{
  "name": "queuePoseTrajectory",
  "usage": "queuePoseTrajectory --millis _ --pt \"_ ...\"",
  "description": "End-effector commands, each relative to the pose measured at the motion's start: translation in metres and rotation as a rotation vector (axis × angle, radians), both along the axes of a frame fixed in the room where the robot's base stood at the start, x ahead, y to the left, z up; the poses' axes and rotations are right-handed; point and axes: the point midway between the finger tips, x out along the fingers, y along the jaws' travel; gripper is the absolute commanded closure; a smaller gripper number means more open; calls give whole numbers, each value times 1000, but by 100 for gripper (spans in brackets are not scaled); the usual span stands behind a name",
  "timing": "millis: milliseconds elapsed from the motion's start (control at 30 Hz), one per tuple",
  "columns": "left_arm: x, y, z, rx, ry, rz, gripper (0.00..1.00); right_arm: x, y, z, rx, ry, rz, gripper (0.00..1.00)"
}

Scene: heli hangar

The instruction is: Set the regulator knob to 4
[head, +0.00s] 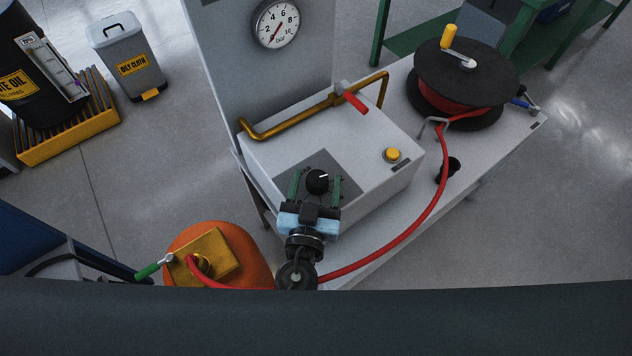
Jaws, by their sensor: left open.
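The regulator knob (317,181) is black and round, with a white mark pointing to the right. It sits on a dark grey panel (337,160) on top of the white box. Its scale is too small to read. My left gripper (316,177) is open, with one green finger on each side of the knob. I cannot tell whether the fingers touch it. The round pressure gauge (275,24) on the grey upright panel has a red needle pointing to the lower left, near the low end. My right gripper is not in view.
The white box (390,182) has a yellow button (392,155) and a brass pipe (300,115) with a red lever (354,101). A hose reel (467,75) stands at the right, its red hose (425,215) curving along the bench. An orange tank (220,240) is left of my gripper.

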Motion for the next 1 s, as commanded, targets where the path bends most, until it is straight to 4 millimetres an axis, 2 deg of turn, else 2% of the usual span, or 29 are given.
queuePoseTrajectory --millis 33,367,667,1000 --pt "0 0 0 0 0 0 40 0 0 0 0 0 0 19" --pt "0 0 0 0 0 0 82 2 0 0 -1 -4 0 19" --pt "0 2 -2 1 0 -43 82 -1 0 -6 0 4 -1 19" --pt "1 5 0 -1 -2 -243 82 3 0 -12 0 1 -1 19"
